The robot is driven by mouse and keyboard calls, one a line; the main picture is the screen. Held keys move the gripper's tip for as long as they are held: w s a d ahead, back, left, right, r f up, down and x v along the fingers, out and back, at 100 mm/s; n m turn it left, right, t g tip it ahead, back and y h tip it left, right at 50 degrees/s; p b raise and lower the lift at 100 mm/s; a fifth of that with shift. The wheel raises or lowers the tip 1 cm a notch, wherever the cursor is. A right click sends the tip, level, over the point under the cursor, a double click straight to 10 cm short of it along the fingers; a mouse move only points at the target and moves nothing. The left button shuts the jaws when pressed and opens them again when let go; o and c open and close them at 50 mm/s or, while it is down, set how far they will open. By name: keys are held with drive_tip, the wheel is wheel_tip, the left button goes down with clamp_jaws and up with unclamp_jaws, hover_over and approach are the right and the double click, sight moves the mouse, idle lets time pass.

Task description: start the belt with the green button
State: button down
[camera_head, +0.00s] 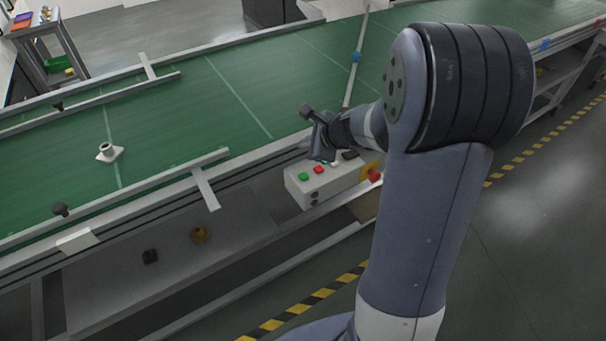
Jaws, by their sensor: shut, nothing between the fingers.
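The control box (303,192) is a pale box fixed at the near side of the belt frame. The green button (303,177) is on its top at the left end, with a red button (319,170) just right of it. A larger red button (375,176) on yellow is at the right end. The green belt (240,95) runs behind the box. My gripper (310,116) is above and behind the box, near the belt's near edge, apart from the green button. It is shut and empty. My arm and gripper hide part of the box and belt.
A pale flanged part (109,152) stands on the belt at left. Metal guide rails (150,190) run along the belt edges. Yellow-black tape (300,306) marks the floor.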

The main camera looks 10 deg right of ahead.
sight(307, 177)
drive_tip(key=shift+f, duration=0.15)
wheel_tip(307, 177, down, 9)
drive_tip(key=b, duration=0.8)
drive_tip(key=shift+r, duration=0.2)
idle(1.5)
drive_tip(key=shift+f+b, duration=0.4)
drive_tip(key=shift+b, duration=0.15)
